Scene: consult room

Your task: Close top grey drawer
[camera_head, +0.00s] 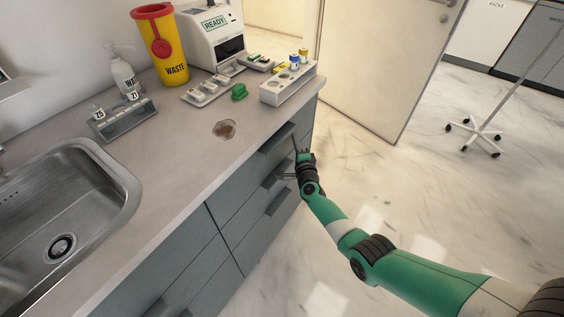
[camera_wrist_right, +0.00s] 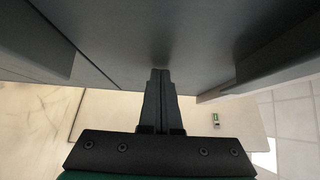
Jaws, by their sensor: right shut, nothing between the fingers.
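The grey drawers sit under the counter's front edge. The top grey drawer (camera_head: 262,163), at the right end, has a long bar handle (camera_head: 274,147); I cannot tell whether it stands slightly out or flush. My right gripper (camera_head: 281,177) is shut and empty, its fingers pointing left at the drawer fronts, just below the top handle. In the right wrist view the shut fingertips (camera_wrist_right: 160,71) are against or very close to a grey front panel (camera_wrist_right: 170,30); contact is unclear. My left gripper is not in view.
Lower drawer handles (camera_head: 280,200) protrude below. The counter (camera_head: 185,160) carries a sink (camera_head: 62,215), a yellow waste bin (camera_head: 160,45), a white device (camera_head: 212,35) and a white tube rack (camera_head: 288,85).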

